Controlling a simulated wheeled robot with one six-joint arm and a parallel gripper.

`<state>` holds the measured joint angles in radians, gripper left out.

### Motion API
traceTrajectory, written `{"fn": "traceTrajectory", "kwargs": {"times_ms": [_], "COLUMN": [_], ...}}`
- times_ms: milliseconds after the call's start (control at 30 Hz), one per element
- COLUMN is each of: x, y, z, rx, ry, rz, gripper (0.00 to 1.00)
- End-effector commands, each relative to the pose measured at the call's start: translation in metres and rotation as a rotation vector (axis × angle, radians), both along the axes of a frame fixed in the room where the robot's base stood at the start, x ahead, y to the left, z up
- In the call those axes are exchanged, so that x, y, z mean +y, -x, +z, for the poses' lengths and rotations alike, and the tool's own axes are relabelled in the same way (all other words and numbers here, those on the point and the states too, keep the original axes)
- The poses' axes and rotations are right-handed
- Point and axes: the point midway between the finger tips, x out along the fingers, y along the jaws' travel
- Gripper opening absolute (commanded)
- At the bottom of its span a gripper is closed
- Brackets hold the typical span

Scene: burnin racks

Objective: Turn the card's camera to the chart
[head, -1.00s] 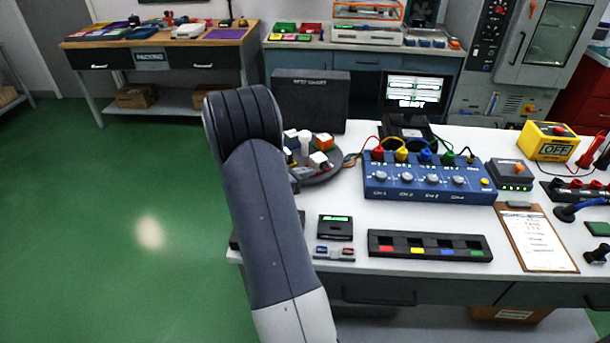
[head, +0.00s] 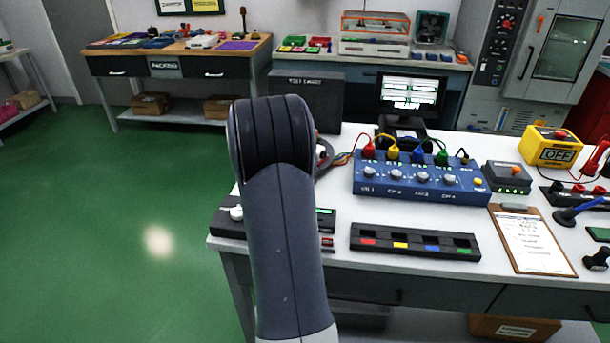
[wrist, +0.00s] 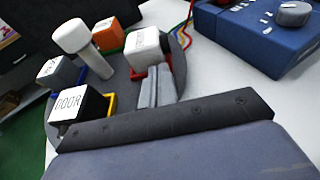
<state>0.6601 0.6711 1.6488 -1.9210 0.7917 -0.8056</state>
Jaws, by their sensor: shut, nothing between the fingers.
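In the wrist view, a dark round turntable (wrist: 181,67) carries several cubes in coloured holders around a white upright post (wrist: 84,47). I cannot tell which is the camera. My gripper (wrist: 158,74) is shut and empty, its fingertips close to the white cube; contact is unclear. In the head view my arm hides the gripper and most of the turntable. The dark chart board (head: 322,98) stands behind.
Right of the turntable are a blue control box (head: 420,185) with coloured cables and a monitor (head: 410,92). A black tray (head: 414,242) with coloured slots and a clipboard (head: 529,240) lie in front. Green floor is open on the left.

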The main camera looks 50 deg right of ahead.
Motion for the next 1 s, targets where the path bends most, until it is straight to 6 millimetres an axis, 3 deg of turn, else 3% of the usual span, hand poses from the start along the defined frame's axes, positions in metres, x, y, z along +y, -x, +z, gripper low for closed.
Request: {"fn": "traceTrajectory", "kwargs": {"times_ms": [600, 1000], "x": [-0.03, -0.041], "y": [0.012, 0.012], "z": [-0.004, -0.001], "rx": [0.001, -0.001], "ry": [0.002, 0.001], "rz": [0.293, 0.292], "gripper": [0.0, 0.0]}}
